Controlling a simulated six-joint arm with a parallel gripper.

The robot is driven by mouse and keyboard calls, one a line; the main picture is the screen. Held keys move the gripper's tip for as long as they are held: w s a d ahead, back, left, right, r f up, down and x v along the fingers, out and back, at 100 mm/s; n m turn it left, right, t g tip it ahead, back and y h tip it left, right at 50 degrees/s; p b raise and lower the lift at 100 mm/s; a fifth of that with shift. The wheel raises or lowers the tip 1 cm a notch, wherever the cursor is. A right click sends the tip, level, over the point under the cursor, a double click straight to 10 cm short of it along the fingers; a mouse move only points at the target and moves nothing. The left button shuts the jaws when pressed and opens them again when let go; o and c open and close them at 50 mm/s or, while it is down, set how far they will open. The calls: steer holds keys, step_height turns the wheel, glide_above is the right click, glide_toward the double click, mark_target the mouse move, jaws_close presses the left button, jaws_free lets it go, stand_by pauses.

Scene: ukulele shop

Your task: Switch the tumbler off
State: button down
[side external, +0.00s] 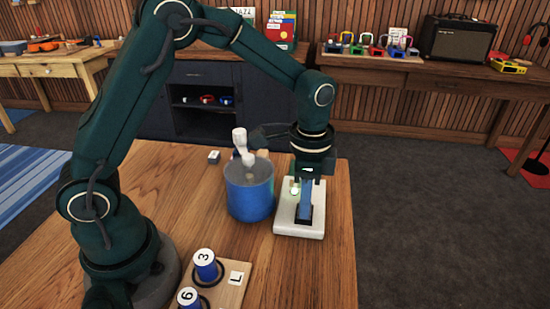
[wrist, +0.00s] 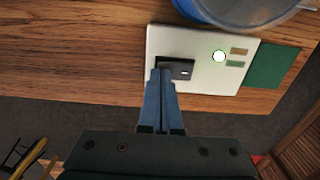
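A white switch box (side external: 300,228) lies on the wooden table. In the wrist view the white box (wrist: 205,82) carries a dark rocker switch (wrist: 183,69), a small round lamp (wrist: 219,56) that looks lit with a green rim, and a brown and a green label. A blue drum (side external: 249,196) with a clear top stands left of the box. My gripper (side external: 305,213) points down over the box. Its blue fingers (wrist: 161,74) are together and empty, with the tips at the switch. I cannot tell whether they touch it. The fingers hide part of the switch.
A wooden board (side external: 226,293) with numbered blue pegs and an "L" label lies at the front. A dark green patch (wrist: 272,66) is beside the box. The table (side external: 160,190) is clear left of the drum.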

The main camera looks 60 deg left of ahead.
steer(key=shift+f, duration=0.3)
steer(key=shift+r, duration=3.55)
steer(key=s+a+r+n+t, duration=0.2)
steer(key=s+r+t, duration=0.1)
steer(key=s+r, duration=0.4)
steer(key=s+a+f+n+t, duration=0.1)
steer(key=s+f+n+t, duration=0.1)
steer(key=s+n, duration=0.5)
steer(key=shift+a+t, duration=0.3)
